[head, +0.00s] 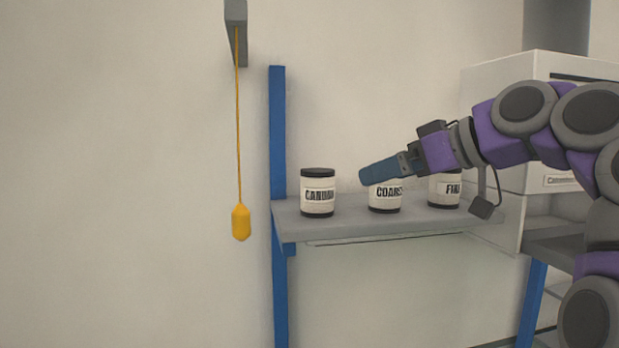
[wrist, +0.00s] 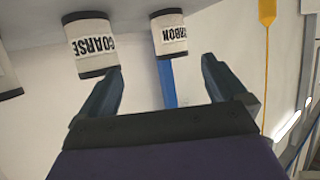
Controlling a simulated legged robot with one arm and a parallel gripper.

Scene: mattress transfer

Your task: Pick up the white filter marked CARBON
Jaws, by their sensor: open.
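The white filter marked CARBON (head: 318,194) has a black lid and black base and stands upright at the left end of the grey shelf (head: 400,226). In the wrist view the CARBON filter (wrist: 169,33) appears upside down, ahead of and between my two fingers, apart from them. My gripper (head: 366,177) is open and empty, to the right of the CARBON filter and in front of the COARSE filter (head: 384,200), whose top it partly hides. The COARSE filter also shows in the wrist view (wrist: 90,45), beyond the left fingertip.
A third filter (head: 446,192), its label partly hidden, stands right of COARSE. A yellow pull handle (head: 240,222) hangs on a cord left of the blue shelf post (head: 278,135). A white cabinet (head: 497,100) stands behind my arm.

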